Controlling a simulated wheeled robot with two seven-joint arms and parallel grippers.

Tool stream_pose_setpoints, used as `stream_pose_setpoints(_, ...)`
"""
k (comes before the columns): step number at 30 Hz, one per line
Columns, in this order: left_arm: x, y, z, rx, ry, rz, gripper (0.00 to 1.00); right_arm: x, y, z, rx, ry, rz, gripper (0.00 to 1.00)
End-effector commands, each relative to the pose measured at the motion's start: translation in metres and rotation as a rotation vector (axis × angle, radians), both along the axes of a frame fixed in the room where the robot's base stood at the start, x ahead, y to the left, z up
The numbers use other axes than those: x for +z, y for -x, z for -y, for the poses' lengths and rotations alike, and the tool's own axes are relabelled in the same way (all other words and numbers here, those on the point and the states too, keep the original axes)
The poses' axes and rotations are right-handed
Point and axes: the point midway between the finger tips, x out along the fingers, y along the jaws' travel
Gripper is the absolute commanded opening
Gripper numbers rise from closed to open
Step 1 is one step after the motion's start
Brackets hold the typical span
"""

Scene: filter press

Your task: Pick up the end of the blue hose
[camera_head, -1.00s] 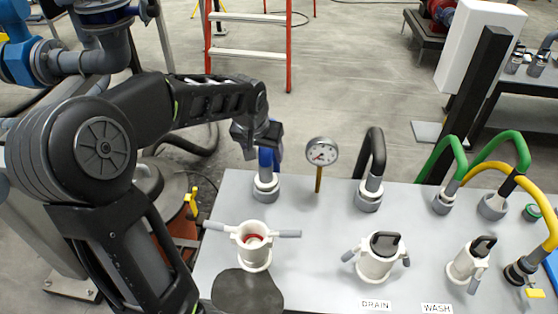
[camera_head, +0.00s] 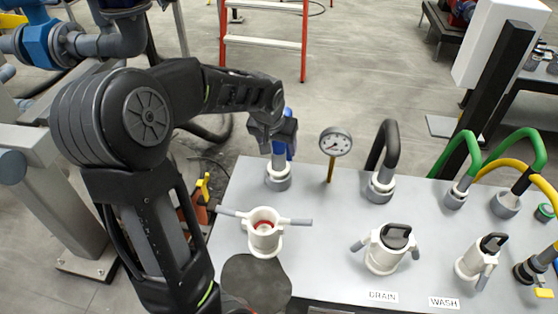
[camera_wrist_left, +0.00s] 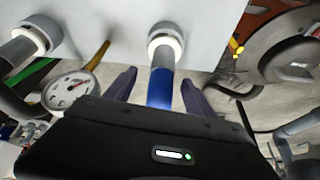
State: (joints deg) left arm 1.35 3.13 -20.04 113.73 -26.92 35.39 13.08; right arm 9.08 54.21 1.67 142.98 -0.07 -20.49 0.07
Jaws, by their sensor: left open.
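The blue hose (camera_head: 289,148) rises behind my left gripper (camera_head: 272,138) at the back left of the grey bench, mostly hidden by it in the head view. In the left wrist view the blue hose (camera_wrist_left: 160,88) shows between the two fingers of my left gripper (camera_wrist_left: 158,90), with a visible gap on each side. The fingers are open. A grey end (camera_wrist_left: 163,58) lies between the blue part and a white-ringed grey fitting (camera_wrist_left: 165,38) on the bench. That fitting also shows in the head view (camera_head: 278,181). My right gripper is not in view.
A pressure gauge (camera_head: 335,142) on a brass stem stands right of the hose, with a black hose (camera_head: 383,145) beyond it. A white valve (camera_head: 264,232) with side handles stands in front. Green hoses (camera_head: 460,150) and a yellow hose (camera_head: 528,180) are farther right.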

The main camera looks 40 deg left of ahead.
Motion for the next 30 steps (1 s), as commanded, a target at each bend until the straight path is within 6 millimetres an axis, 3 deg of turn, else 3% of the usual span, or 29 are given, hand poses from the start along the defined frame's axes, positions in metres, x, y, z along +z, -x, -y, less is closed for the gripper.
stream_pose_setpoints(10,-0.042,-0.012,-0.008,0.001,0.001,-0.004,0.63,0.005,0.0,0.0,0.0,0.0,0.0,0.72)
stream_pose_setpoints(28,-0.043,-0.013,-0.008,0.0,0.001,-0.002,0.63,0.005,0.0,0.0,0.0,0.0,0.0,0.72)
stream_pose_setpoints(30,-0.043,-0.013,-0.008,0.0,0.001,-0.002,0.59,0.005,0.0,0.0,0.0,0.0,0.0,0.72)
